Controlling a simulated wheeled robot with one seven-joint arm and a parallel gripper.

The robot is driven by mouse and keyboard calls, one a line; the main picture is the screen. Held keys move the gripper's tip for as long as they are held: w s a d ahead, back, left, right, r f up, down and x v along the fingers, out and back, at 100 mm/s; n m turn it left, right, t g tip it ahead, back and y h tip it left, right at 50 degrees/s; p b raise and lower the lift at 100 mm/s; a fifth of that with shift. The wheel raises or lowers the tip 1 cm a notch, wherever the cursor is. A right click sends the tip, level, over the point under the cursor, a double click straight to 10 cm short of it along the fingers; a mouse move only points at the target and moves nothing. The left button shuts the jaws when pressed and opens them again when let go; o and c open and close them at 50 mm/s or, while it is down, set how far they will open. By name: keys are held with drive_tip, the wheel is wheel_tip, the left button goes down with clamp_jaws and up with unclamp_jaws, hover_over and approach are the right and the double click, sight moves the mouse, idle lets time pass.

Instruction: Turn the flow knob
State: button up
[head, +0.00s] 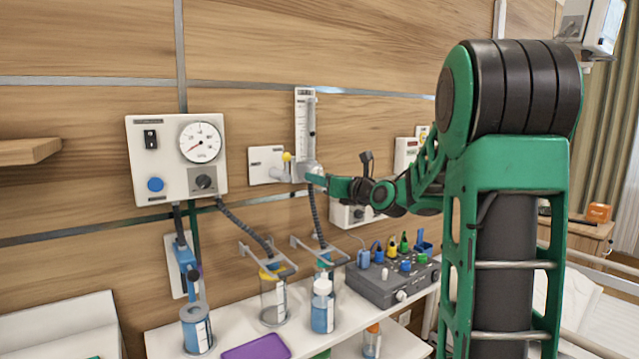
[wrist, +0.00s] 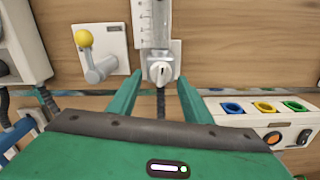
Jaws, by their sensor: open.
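The flow knob (wrist: 160,72) is a small light-grey knob with a dark mark on its face, at the foot of the clear flowmeter tube (wrist: 152,25) on the wall. In the head view the flowmeter (head: 304,115) stands right of the gauge panel, and its knob is partly hidden by my gripper (head: 314,179). In the wrist view my gripper (wrist: 160,80) is open, with one green finger on each side of the knob in the picture. The fingers look empty. I cannot tell whether the tips reach around the knob or stop short of it.
A yellow-ended lever (wrist: 84,40) on a wall plate is close on the left. A unit with coloured sockets (wrist: 262,108) is to the right. Below, a shelf holds bottles (head: 322,305) and a grey control box (head: 392,281). A gauge panel (head: 177,156) hangs farther left.

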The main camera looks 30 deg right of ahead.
drive_tip(key=s, duration=1)
drive_tip(key=shift+s+d, duration=0.15)
drive_tip(key=shift+s, duration=0.2)
drive_tip(key=w+n, duration=0.3)
drive_tip(key=n, duration=0.9)
drive_tip(key=w+n, duration=0.4)
drive_tip(key=n, duration=0.7)
drive_tip(key=w+r+n, duration=0.1)
drive_tip(key=w+n, duration=0.3)
drive_tip(key=n, duration=0.8)
drive_tip(key=shift+r+n, duration=0.1)
drive_tip(key=shift+n, duration=0.2)
